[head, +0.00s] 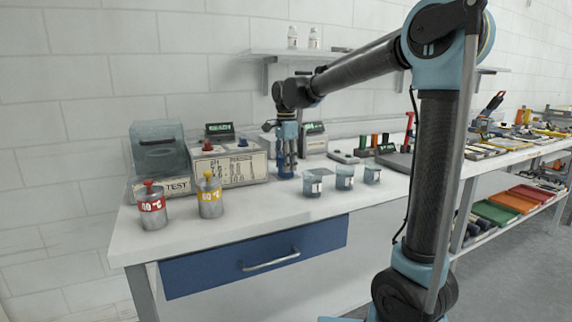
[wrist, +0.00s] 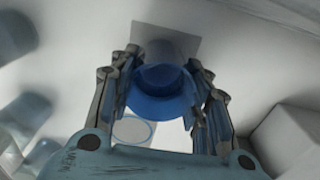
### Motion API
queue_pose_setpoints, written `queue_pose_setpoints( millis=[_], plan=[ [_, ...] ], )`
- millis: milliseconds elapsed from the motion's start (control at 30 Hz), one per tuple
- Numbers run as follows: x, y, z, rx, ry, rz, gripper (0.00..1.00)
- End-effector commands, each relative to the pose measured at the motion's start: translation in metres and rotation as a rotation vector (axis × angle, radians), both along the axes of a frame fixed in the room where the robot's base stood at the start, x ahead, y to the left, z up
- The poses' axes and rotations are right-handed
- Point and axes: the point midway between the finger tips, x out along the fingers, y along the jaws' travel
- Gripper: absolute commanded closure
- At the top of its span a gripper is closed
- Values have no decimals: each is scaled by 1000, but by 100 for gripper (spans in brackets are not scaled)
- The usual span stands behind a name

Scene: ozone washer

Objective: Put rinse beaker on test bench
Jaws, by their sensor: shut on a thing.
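My gripper (head: 287,166) is low over the white bench, behind and left of a row of clear beakers. In the wrist view, my gripper (wrist: 165,100) has its fingers on both sides of a rounded blue vessel (wrist: 160,106) and is shut on it. This looks like the rinse beaker, but no label shows. In the head view the fingers mostly hide it, and I cannot tell whether its base touches the bench. The white test bench (head: 240,228) has a blue front drawer.
Clear labelled beakers stand close on the right: one (head: 312,184), a second (head: 345,178) and a third (head: 372,175). A meter box (head: 230,167) is close on the left. The bench front is clear between.

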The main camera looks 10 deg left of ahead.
Motion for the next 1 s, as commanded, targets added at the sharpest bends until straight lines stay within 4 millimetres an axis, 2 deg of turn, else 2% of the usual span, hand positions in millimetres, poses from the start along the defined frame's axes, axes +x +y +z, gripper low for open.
queue_pose_setpoints(
  millis=[167,200,267,300,733,867,1000],
  plan=[
    [0,0,-1,0,0,0,90],
    [0,0,-2,0,0,0,52],
    [0,0,-2,0,0,0,38],
    [0,0,-2,0,0,0,36],
    [0,0,5,0,0,0,36],
    [0,0,21,0,0,0,36],
    [0,0,47,0,0,0,36]
  ],
)
